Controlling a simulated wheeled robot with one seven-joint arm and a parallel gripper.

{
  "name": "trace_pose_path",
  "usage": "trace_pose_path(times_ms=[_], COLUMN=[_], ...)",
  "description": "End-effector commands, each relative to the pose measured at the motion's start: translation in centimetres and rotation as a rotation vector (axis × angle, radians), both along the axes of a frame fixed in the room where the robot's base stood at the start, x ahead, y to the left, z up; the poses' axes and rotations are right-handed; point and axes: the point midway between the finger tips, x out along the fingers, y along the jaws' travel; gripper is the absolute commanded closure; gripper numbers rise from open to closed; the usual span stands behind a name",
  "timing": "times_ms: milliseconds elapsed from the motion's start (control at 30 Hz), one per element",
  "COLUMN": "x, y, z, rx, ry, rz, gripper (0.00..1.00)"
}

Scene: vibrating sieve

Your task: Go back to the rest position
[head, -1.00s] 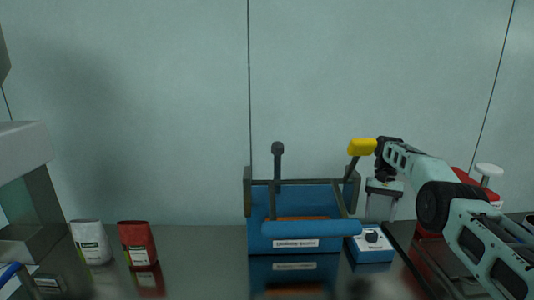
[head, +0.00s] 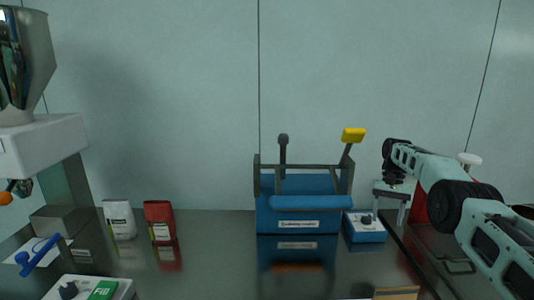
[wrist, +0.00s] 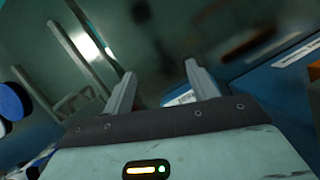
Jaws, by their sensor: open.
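My gripper (head: 391,203) hangs to the right of the blue vibrating sieve (head: 297,214), above and behind the small blue control box (head: 364,228) with a dark knob. In the wrist view my gripper (wrist: 158,85) has its two fingers apart with nothing between them. The sieve's blue side, with part of a white label, shows at the right of the wrist view (wrist: 284,82). The sieve has a grey frame, a yellow-tipped lever (head: 353,135) raised at its right and a black-tipped lever (head: 283,140) upright near the middle.
A white pouch (head: 120,220) and a red pouch (head: 159,221) stand left of the sieve. A grey-white machine (head: 45,145) stands at the far left, with a white box with a green Fill label (head: 104,290) below. The dark glossy table (head: 210,260) is clear in the middle.

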Motion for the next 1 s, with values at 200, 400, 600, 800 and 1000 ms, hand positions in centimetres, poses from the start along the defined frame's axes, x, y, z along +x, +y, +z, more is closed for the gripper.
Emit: trace_pose_path(times_ms=[200, 400, 600, 800, 1000], x=[0.3, 0.4, -0.3, -3.2, -8.3], y=[0.4, 1.0, 1.9, 3.1, 4.1], z=[1.1, 2.6, 4.8, 7.8, 10.1], rx=[-0.005, -0.011, -0.024, -0.043, -0.062], ry=[-0.027, -0.066, -0.126, -0.219, -0.310], rz=[0.017, 0.042, 0.078, 0.133, 0.187], gripper=[0.42, 0.42, 0.42, 0.42, 0.42])
